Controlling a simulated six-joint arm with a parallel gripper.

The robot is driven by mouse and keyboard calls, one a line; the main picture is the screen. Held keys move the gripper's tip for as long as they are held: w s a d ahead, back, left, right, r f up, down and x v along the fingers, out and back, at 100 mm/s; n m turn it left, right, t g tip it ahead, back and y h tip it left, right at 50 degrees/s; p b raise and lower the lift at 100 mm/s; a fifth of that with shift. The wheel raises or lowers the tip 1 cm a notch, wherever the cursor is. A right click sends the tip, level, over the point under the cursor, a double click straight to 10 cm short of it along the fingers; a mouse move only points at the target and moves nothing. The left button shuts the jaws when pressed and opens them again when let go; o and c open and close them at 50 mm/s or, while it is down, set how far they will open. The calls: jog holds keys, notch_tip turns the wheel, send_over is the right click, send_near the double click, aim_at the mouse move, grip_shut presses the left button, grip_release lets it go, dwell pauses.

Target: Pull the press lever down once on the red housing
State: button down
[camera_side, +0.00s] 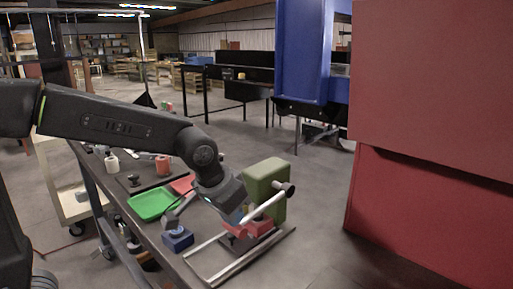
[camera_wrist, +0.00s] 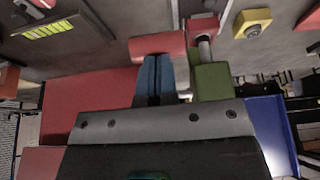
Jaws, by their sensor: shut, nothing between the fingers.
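In the side view, a green press body (camera_side: 265,178) stands at the table's right end. A pale lever bar (camera_side: 266,205) slants across its front, its upper end at a round pivot. A red housing (camera_side: 258,228) sits low in front of the press, partly hidden by my gripper and the bar. My gripper (camera_side: 238,219) is just left of the lever and close above the housing. In the wrist view, my gripper (camera_wrist: 154,62) has its blue fingers together, with nothing between them. A red part (camera_wrist: 157,47) lies just beyond the fingertips; contact cannot be told. The green body (camera_wrist: 211,82) is right of them.
Metal rails (camera_side: 238,262) run under the press area. A blue block (camera_side: 177,239) with a grey handle, a green tray (camera_side: 150,205) and a red tray (camera_side: 182,185) lie to the left. A large red cabinet (camera_side: 430,210) stands off to the right.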

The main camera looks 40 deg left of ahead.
jog(key=shift+s+f, duration=0.15)
jog(key=shift+f, duration=0.75)
dwell(1.4)
jog(key=shift+r, duration=2.45)
jog(key=shift+w+r, duration=0.25)
jog(key=shift+r, duration=0.85)
jog(key=shift+w+r, duration=0.25)
jog(key=shift+r, duration=0.8)
jog(key=w+r, duration=0.5)
jog(key=r, duration=0.7)
jog(key=shift+r, duration=0.1)
